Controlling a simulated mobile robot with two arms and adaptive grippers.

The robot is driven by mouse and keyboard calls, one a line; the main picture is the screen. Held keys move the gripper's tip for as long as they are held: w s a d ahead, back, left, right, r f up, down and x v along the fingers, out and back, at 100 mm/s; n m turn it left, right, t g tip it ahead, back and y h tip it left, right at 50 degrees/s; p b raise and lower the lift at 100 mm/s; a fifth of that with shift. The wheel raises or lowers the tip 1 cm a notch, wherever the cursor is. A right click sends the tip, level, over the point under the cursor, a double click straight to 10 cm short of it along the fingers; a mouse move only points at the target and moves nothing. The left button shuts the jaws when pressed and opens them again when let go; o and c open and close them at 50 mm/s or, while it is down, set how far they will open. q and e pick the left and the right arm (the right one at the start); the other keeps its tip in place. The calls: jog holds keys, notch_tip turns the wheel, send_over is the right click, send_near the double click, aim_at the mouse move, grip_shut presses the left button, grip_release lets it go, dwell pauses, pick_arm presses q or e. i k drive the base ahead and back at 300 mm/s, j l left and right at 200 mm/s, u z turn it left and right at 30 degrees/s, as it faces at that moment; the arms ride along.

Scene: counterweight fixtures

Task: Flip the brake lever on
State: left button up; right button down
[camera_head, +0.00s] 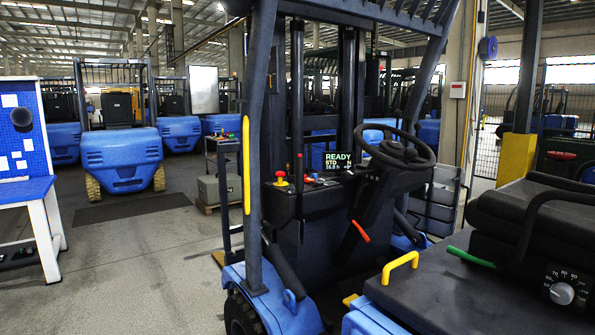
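A blue and black forklift fills the right half of the head view. No lever is labelled as the brake lever. Candidates are a red upright lever (299,168) on the dash, an orange-tipped lever (361,229) angled below the steering wheel, and a green-gripped lever (470,257) beside the seat. I cannot tell which one is the brake lever. The dash display (338,161) reads "READY", "STD" and "N". Neither of my grippers is in view.
A steering wheel (394,147) and a red mushroom button (280,178) are on the dash. A yellow handle (400,265) rises beside the black seat (535,215). A yellow-marked post (247,165) stands at the cab's left. Open floor (150,255) lies left.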

aim_at(299, 161)
jog(key=i+j+z, duration=0.1)
jog(key=i+j, duration=0.15)
jog(key=i+j+z, duration=0.15)
jog(key=j, duration=0.25)
jog(key=i+j+z, duration=0.1)
jog(key=i+j, duration=0.25)
jog(key=i+j+z, duration=0.1)
jog(key=j, duration=0.3)
jog(key=i+j+z, duration=0.15)
jog(key=i+j, duration=0.15)
jog(key=j, duration=0.1)
